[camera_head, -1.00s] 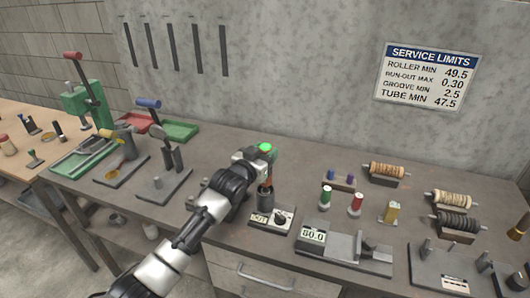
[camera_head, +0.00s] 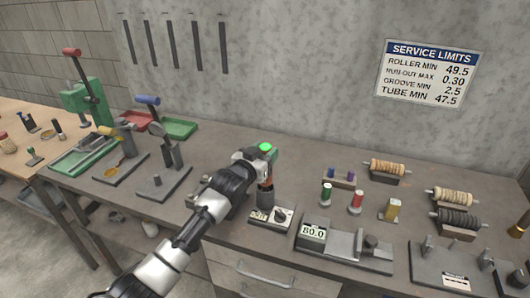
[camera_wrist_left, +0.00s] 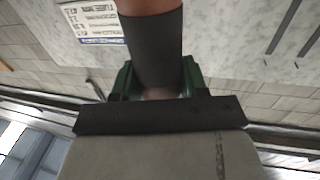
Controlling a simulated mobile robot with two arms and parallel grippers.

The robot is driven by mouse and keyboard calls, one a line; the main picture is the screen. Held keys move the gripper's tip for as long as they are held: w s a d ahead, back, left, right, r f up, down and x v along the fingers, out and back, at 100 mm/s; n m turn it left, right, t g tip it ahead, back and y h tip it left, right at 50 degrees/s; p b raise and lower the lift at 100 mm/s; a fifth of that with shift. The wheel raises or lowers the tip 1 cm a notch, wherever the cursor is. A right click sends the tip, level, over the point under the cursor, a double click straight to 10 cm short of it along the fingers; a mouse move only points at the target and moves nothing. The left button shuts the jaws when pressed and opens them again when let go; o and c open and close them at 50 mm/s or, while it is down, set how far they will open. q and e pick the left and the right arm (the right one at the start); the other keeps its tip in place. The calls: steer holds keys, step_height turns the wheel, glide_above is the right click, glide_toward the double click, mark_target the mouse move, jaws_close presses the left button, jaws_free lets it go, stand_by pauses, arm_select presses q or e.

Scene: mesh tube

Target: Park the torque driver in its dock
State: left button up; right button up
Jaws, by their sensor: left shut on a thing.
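My left gripper (camera_head: 264,160) is shut on the torque driver, which stands about upright over the bench. In the head view the driver's orange part (camera_head: 264,184) shows below the fingers, just above a dark cup-like piece (camera_head: 265,198). I cannot tell whether that cup belongs to the driver or to its dock. A small block with a dial and label (camera_head: 270,216) is right in front of it. A bright green disc (camera_head: 265,147) shows on top. In the left wrist view the driver's dark grey body (camera_wrist_left: 152,48) is between the green fingers. My right gripper is not in view.
Wound rollers (camera_head: 453,196) lie farther right. To the left are a metal stand (camera_head: 165,180) and a green press (camera_head: 84,98).

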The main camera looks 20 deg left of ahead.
arm_select(q)
steer(key=shift+f+b, duration=1.15)
steer(key=shift+f, duration=0.5)
stand_by(1.4)
